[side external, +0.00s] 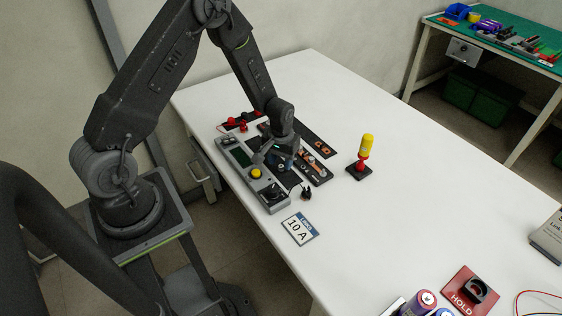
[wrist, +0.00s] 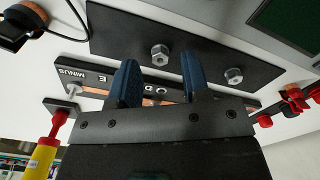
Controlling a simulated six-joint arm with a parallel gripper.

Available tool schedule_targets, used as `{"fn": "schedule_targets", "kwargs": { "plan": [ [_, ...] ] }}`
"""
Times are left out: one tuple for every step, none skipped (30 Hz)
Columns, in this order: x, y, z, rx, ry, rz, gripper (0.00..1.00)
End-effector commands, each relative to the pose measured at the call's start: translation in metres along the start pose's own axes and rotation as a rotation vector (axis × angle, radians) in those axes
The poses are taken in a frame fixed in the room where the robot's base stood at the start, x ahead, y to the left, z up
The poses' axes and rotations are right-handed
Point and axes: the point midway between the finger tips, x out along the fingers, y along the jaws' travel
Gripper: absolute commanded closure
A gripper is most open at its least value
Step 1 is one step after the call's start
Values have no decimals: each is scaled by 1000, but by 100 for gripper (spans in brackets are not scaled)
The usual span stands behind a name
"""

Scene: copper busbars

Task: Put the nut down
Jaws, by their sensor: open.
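Two silver hex nuts sit on a dark plate (wrist: 115,32) in the wrist view. One nut (wrist: 160,55) is just beyond the gap between my fingertips, and the other nut (wrist: 233,76) is to the right of it. My gripper (wrist: 160,72) is open, with its blue fingers apart and nothing seen held between them. I cannot tell the exact height of the fingertips above the plate. In the side view my gripper (side external: 281,163) is low over the work area, and the nuts are too small or hidden there. A copper busbar in a black holder marked MINUS (wrist: 72,72) runs behind the fingers.
A grey meter box (side external: 258,180) stands beside my gripper. A yellow-handled tool (side external: 367,145) stands upright to the right. A 10 A card (side external: 299,229) lies in front. A red HOLD plate (side external: 468,292) is near the front right. The table middle (side external: 420,200) is clear.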

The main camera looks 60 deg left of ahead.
Motion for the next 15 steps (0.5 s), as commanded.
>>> {"fn": "schedule_targets", "kwargs": {
  "plan": [
    [-9, 0, -1, 0, 4, 1, 57],
    [-14, 0, -1, 0, 5, 1, 57],
    [-22, 0, -1, 0, 5, 1, 57],
    [-29, 0, -1, 0, 6, 2, 57],
    [-35, 0, -1, 0, 7, 2, 57],
    [-44, 0, -1, 0, 7, 2, 57],
    [-51, 0, -1, 0, 7, 2, 57],
    [-57, 0, -1, 0, 6, 2, 57],
    [-66, 0, -1, 0, 6, 2, 57],
    [-72, 0, -1, 0, 5, 1, 57],
    [-78, 0, -1, 0, 5, 1, 57],
    [-84, 0, 0, 0, 5, 1, 57],
    [-89, 0, 0, 0, 4, 1, 57],
    [-94, 0, 0, 0, 3, 1, 57],
    [-99, 0, 0, 0, 4, 1, 57]
  ]
}}
